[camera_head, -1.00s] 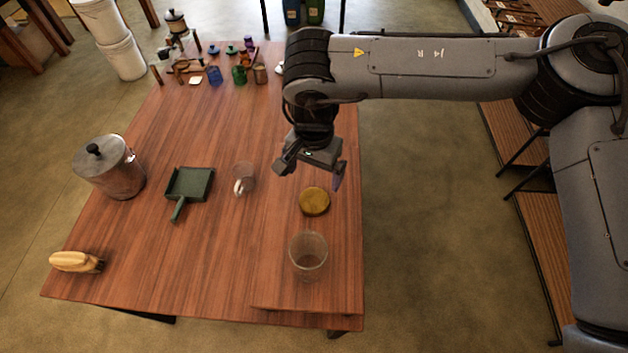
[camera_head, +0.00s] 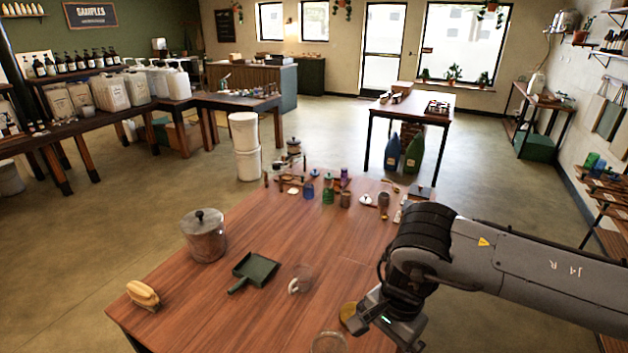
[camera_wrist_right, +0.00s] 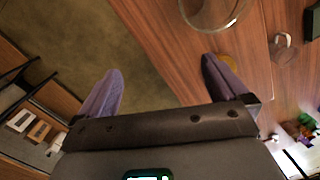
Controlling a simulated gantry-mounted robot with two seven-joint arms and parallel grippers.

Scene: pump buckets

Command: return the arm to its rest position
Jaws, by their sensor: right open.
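My right gripper (camera_head: 385,318) is over the right edge of the wooden table (camera_head: 255,315) in the head view, next to a round yellow-brown lid (camera_head: 348,313). In the right wrist view my right gripper (camera_wrist_right: 160,88) has its two purple fingers wide apart with nothing between them. One finger is over the floor and the other is over the table edge. A clear glass (camera_wrist_right: 215,10) shows at the top of the wrist view, apart from the fingers. My left gripper is in neither view.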

